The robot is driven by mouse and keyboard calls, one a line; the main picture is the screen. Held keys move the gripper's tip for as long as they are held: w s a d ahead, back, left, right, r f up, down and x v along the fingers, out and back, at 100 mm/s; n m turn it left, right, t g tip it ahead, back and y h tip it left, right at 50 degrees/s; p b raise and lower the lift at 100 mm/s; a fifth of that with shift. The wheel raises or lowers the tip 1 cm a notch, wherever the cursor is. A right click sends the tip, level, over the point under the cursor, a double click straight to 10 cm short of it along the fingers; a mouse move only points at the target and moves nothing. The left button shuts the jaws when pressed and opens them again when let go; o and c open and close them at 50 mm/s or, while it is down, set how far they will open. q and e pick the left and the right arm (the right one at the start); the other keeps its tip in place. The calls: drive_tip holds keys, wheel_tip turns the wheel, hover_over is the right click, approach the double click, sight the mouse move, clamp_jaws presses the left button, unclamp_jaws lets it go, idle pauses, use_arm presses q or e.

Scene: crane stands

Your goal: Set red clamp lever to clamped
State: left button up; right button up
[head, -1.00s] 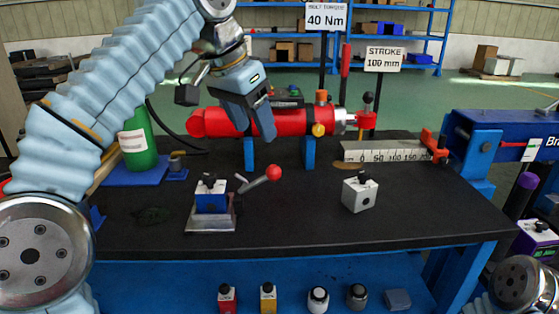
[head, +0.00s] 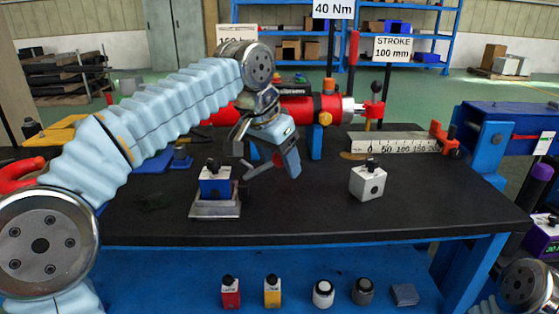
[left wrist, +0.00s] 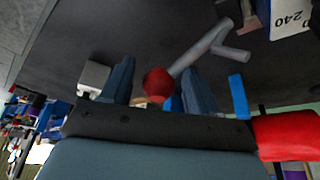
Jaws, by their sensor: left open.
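The red clamp lever is a grey rod with a red ball knob (left wrist: 157,84), on the small clamp (head: 214,207) at the left front of the bench. In the head view the knob is mostly hidden by my left gripper (head: 279,168), and a short piece of the rod (head: 257,170) shows. In the left wrist view my left gripper (left wrist: 157,88) is open, and the knob appears between its two fingers. I cannot tell whether they touch it. The clamp's base holds a blue block (head: 214,185) with a black knob. My right gripper is out of view.
A white block (head: 368,182) with a black knob stands to the right on the black bench top (head: 310,215). Behind are a red cylinder (head: 298,107) and a scale (head: 392,143). Several small items sit on the lower shelf. The bench between clamp and white block is clear.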

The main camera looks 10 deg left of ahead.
use_arm(q)
clamp_jaws()
drive_tip(key=shift+a+r, duration=0.1)
idle(0.4)
drive_tip(key=h+b, duration=0.1)
drive_tip(key=a+r+t+h+b, duration=0.1)
drive_tip(key=shift+s+a+h, duration=0.1)
drive_tip(key=shift+s+h, duration=0.05)
drive_tip(key=shift+h, duration=0.15)
drive_tip(key=a+h+b, duration=0.1)
drive_tip(key=h+b, duration=0.1)
drive_tip(key=b, duration=0.1)
drive_tip(key=s+a+r+n+t+h+b, duration=0.1)
drive_tip(key=a+h+b, duration=0.1)
drive_tip(key=b, duration=0.1)
drive_tip(key=a+r+t+h+b, duration=0.1)
drive_tip(key=h+b, duration=0.1)
drive_tip(key=b, duration=0.1)
drive_tip(key=shift+s+a+n, duration=0.15)
drive_tip(key=shift+n, duration=0.15)
drive_tip(key=shift+s+a+r+t+h+b, duration=0.1)
drive_tip(key=shift+a+r+t+h+b, duration=0.35)
drive_tip(key=shift+h+b, duration=0.45)
drive_tip(key=shift+d+f, duration=0.1)
